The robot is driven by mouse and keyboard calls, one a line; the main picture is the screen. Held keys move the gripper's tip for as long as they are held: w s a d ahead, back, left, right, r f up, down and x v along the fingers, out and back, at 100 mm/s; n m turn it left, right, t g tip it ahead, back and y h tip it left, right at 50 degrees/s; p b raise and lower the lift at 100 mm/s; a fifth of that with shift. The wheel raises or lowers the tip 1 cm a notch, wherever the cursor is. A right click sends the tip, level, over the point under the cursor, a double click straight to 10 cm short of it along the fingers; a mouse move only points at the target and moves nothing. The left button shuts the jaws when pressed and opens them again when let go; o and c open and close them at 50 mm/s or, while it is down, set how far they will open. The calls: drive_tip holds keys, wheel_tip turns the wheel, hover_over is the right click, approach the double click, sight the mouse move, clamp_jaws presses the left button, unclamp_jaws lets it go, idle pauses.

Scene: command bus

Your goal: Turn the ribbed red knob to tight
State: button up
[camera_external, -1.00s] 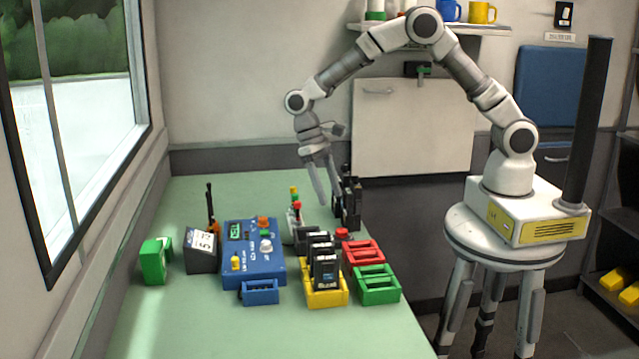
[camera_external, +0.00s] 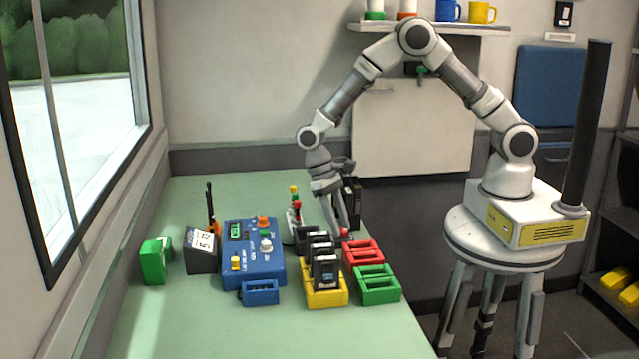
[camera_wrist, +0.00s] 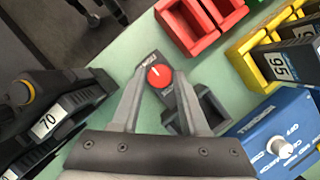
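The red knob (camera_wrist: 160,75) shows in the wrist view with a white pointer line on its top. It sits on a dark plate with small white lettering at its ends that I cannot read surely. In the external view the knob (camera_external: 343,233) shows low between the fingertips, partly hidden; its ribs are too small to see. My gripper (camera_external: 344,230) points down over it. In the wrist view my gripper (camera_wrist: 163,74) is open, one finger on each side of the knob, with gaps visible. I see no clear contact.
A red crate (camera_external: 363,250), green crate (camera_external: 378,284) and yellow crate (camera_external: 326,298) with black battery packs stand close by. A blue control box (camera_external: 252,265) is left of them. A black device marked 70 (camera_wrist: 60,115) stands near my left finger.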

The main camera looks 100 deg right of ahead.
clamp_jaws()
drive_tip(key=shift+n, duration=0.6)
drive_tip(key=shift+o, duration=2.2)
unclamp_jaws()
drive_tip(key=p+v, duration=0.2)
drive_tip(key=v, duration=1.5)
drive_tip(key=shift+w+a+r, duration=0.25)
drive_tip(key=shift+w, duration=0.05)
